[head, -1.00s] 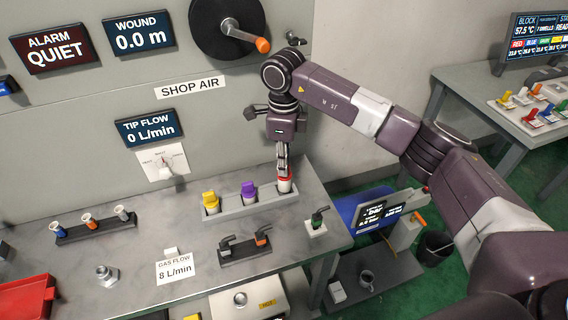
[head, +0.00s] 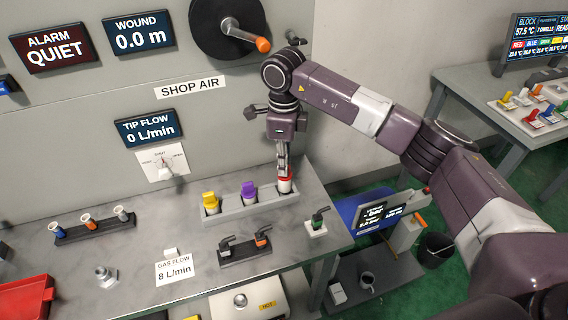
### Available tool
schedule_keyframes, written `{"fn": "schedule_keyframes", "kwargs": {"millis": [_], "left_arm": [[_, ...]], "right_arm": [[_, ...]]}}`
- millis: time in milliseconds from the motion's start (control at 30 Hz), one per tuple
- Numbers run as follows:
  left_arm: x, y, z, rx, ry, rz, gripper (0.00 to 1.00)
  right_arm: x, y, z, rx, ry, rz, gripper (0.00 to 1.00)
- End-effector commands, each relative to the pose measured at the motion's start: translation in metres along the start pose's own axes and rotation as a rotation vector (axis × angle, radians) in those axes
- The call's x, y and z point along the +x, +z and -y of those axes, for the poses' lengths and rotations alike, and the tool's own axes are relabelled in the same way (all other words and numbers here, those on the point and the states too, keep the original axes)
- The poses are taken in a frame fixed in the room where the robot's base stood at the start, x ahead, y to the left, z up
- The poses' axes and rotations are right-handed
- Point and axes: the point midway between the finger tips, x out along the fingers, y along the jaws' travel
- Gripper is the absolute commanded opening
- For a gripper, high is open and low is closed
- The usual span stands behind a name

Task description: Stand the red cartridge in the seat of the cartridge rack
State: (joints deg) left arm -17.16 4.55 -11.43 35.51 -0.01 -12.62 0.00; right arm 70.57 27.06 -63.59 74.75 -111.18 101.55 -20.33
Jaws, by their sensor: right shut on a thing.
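The red cartridge (head: 285,180) is upright at the right end of the grey cartridge rack (head: 231,215). My right gripper (head: 284,168) points down and is shut on its red top. The cartridge's pale lower part shows at the rack; whether it is fully down in the seat I cannot tell. A yellow cartridge (head: 210,202) and a purple cartridge (head: 249,192) stand in the same rack to the left. My left gripper is not in view.
A dark holder (head: 245,249) with black and orange-handled pieces lies in front of the rack. A green-topped piece (head: 317,222) stands to its right. A holder with several small cups (head: 90,223), a hex bolt (head: 105,275) and a red tray (head: 25,298) are at left.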

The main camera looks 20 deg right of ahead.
Motion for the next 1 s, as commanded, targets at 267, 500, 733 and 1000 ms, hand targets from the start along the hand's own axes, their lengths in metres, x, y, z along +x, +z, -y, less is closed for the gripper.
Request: {"fn": "schedule_keyframes", "kwargs": {"millis": [267, 500, 733, 1000], "left_arm": [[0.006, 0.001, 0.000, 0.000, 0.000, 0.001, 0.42], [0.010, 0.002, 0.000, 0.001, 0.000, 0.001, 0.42], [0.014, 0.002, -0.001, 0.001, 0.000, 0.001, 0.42], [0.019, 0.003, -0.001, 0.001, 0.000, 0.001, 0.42]], "right_arm": [[0.007, 0.000, 0.000, 0.000, 0.000, 0.000, 0.00], [0.012, 0.000, 0.000, 0.000, 0.000, 0.000, 0.00], [0.017, 0.000, 0.000, 0.000, 0.000, 0.000, 0.00], [0.023, 0.000, 0.000, 0.000, 0.000, 0.001, 0.00]]}}
